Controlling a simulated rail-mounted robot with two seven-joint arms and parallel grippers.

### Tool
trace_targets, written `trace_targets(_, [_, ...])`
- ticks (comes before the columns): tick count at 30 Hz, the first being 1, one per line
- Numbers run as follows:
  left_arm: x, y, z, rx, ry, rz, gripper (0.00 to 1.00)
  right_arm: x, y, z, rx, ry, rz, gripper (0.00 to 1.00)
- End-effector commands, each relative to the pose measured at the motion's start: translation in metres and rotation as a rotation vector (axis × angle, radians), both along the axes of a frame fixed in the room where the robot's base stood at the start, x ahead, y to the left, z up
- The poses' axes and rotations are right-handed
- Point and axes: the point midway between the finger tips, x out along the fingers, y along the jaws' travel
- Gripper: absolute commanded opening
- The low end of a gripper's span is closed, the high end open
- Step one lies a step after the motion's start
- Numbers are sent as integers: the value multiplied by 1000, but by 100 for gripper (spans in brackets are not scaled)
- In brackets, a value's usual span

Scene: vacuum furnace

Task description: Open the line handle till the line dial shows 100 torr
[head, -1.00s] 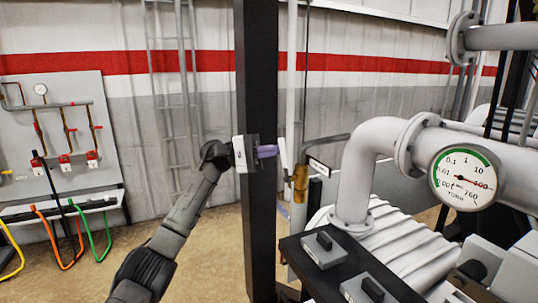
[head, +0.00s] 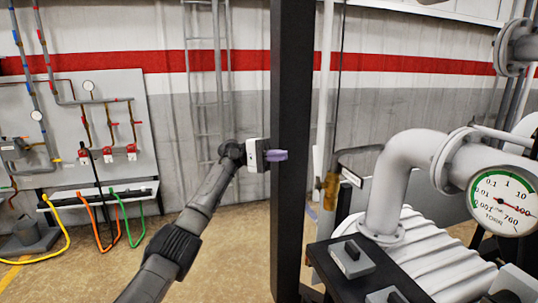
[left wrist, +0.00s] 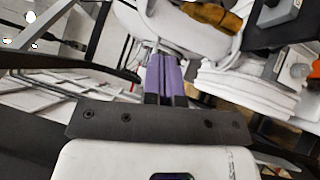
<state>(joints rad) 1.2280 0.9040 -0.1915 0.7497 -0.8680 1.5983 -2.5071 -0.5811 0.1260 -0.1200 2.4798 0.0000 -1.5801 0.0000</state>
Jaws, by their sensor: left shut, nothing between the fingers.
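The line dial (head: 503,202) is a round white gauge with a green arc at the right of the head view. Its red needle points right and slightly down, at about the 100 mark. A brass valve (head: 330,190) stands behind the dark post, with a slim white lever (head: 318,165) beside it that looks like the line handle. The brass body also shows at the top of the left wrist view (left wrist: 212,15). My left gripper (head: 282,155) has purple fingers, shut and empty, in front of the post and left of the lever, apart from it. My right gripper is not in view.
The dark vertical post (head: 292,90) stands between my left arm's side and the valve. A thick grey pipe (head: 405,165) bends down at the right. A black panel with switch blocks (head: 352,258) is below it. A gas panel with hoses (head: 85,130) is on the left wall.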

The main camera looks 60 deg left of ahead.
Motion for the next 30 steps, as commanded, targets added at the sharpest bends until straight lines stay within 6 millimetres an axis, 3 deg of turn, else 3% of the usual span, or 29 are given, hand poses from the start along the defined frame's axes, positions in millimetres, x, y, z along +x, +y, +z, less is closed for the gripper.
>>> trace_targets(3, [-9,17,-2,-2,0,2,0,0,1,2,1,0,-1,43])
trace_targets(10, [-17,34,-6,0,0,1,0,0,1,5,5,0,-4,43])
trace_targets(30, [-20,38,-8,0,0,0,0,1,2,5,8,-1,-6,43])
